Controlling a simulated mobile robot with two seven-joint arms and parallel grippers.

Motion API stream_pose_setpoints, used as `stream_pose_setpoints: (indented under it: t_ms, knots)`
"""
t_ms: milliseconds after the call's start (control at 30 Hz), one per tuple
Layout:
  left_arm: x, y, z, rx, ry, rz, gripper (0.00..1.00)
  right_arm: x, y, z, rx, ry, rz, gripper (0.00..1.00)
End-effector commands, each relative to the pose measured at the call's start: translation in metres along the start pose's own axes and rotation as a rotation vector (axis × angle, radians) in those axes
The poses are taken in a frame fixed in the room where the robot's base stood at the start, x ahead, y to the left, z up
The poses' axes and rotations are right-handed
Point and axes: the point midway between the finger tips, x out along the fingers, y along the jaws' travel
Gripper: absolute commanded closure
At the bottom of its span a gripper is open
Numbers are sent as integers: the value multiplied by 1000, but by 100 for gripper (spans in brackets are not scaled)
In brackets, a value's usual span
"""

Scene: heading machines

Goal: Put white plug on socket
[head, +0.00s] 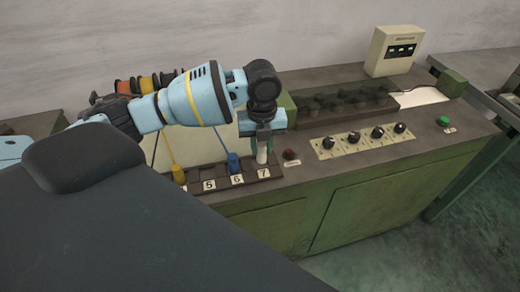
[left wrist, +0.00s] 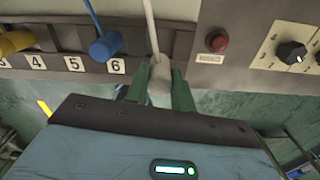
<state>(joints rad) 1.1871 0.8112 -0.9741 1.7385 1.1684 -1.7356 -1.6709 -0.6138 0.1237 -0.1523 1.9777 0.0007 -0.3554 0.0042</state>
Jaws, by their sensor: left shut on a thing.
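The white plug (head: 262,156) is upright between the fingers of my left gripper (head: 262,146), just above or at the socket strip (head: 249,186) by the label 7. In the left wrist view the white plug (left wrist: 158,78), with its pale cable, shows between the two green fingers of the left gripper (left wrist: 158,86), which is shut on it. The gripper body hides part of the strip there. I cannot tell whether the plug's tip is in the socket. My right gripper is not in view.
A blue plug (head: 233,163) stands at label 6 and a yellow plug (head: 178,173) further left, both with cables. A red button (head: 291,155) sits close right of the gripper. Black knobs (head: 353,138) lie beyond it on the green machine.

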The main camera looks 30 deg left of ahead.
Motion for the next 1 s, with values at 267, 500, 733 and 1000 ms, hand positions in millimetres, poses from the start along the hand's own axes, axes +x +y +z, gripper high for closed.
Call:
stream_pose_setpoints:
  t_ms: [267,500,733,1000]
  knots:
    - [0,1,7,-1,-1,0,99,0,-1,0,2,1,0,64]
    - [21,4,16,0,2,2,99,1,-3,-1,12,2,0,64]
    - [36,4,17,1,-2,-1,99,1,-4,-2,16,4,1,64]
    - [39,4,17,0,-1,0,99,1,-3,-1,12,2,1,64]
